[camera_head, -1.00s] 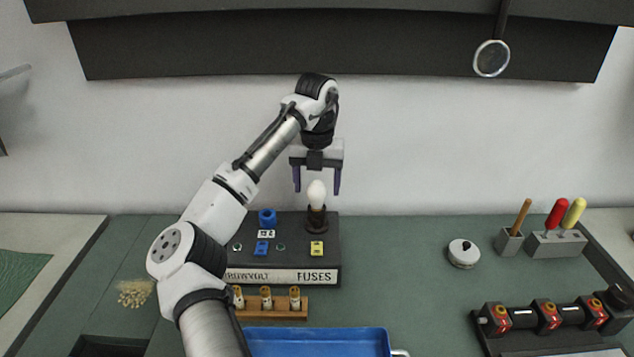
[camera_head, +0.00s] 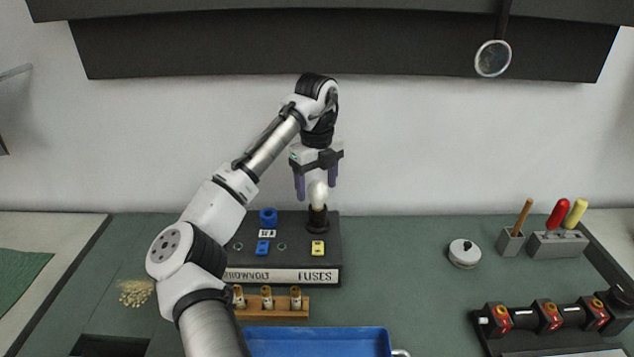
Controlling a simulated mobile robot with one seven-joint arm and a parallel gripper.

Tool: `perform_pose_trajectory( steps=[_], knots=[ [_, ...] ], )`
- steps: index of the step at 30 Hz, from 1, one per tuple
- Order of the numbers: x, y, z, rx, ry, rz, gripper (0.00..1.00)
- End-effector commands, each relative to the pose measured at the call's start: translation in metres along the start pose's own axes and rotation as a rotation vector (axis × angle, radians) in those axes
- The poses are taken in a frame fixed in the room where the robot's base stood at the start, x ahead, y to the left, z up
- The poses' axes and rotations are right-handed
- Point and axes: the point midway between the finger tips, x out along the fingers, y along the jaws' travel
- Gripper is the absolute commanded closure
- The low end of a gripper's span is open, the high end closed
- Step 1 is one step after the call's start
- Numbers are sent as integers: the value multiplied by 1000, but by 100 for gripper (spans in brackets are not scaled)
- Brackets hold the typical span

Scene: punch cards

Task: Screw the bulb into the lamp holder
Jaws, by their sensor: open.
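The white bulb (camera_head: 318,194) stands upright in the dark lamp holder (camera_head: 317,220) at the back right of the black fuse panel (camera_head: 329,258). My gripper (camera_head: 316,192) points down from above, its two purple fingers open and around the upper part of the bulb. I cannot tell whether a finger touches the glass. The bulb's thread is hidden, so I cannot see how deep it sits.
A blue socket (camera_head: 268,218) stands on the panel left of the holder. A wooden rack (camera_head: 255,313) with several fuses lies in front, then a blue tray (camera_head: 320,343).

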Motion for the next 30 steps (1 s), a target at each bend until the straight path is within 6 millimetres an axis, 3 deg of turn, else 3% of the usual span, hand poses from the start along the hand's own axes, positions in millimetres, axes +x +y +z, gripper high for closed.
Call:
perform_pose_trajectory(
  steps=[20, 28, 30],
  knots=[
    [0, 2, -1, -590, 0, 0, 32],
    [0, 2, -1, -627, 0, 0, 32],
    [0, 2, -1, -627, 0, 0, 40]
  ],
)
